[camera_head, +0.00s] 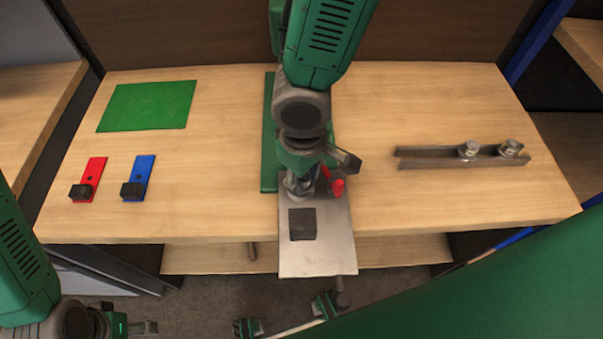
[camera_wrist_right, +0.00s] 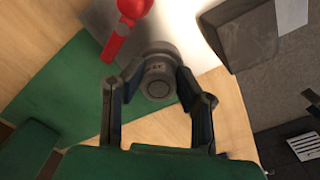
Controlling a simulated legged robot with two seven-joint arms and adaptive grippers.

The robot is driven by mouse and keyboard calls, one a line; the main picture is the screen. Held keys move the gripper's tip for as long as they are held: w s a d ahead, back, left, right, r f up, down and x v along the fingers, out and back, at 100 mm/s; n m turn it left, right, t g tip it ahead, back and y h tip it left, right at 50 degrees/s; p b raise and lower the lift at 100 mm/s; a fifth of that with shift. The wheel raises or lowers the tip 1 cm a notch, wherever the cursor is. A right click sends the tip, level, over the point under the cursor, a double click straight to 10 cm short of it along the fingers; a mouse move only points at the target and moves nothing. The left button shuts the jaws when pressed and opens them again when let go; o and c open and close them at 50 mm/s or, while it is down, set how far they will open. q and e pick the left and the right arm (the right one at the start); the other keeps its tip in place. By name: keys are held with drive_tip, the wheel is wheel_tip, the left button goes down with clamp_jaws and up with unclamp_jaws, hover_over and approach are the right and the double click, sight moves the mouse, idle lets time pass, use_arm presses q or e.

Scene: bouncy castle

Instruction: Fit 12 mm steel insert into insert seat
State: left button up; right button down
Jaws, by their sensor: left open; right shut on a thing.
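My right gripper (camera_head: 300,187) hangs over the far end of a grey steel plate (camera_head: 325,256). In the right wrist view its dark jaws (camera_wrist_right: 158,92) are shut around a round grey steel piece (camera_wrist_right: 158,68), which looks like the steel insert. A ringed round face shows on it. The insert seat is not clearly visible; I cannot tell whether the piece sits in it. A red handle (camera_head: 336,185) is close beside the jaws and also shows in the right wrist view (camera_wrist_right: 122,32). My left gripper (camera_head: 145,327) is open and empty at the lower left, off the table's front.
A dark block (camera_head: 302,224) is on the steel plate, which overhangs the table's front edge. A green mat (camera_head: 269,140) lies behind. Red (camera_head: 96,167) and blue (camera_head: 145,165) strips and a green sheet (camera_head: 147,106) lie left. A steel bar fixture (camera_head: 430,162) lies right. Wood is clear between.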

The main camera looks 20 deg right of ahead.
drive_tip(key=shift+r+p, duration=0.15)
drive_tip(key=shift+p, duration=0.65)
drive_tip(key=shift+a, duration=0.2)
drive_tip(key=shift+f, duration=0.45)
drive_tip(key=c, duration=1.1)
unclamp_jaws()
drive_tip(key=shift+c, duration=0.2)
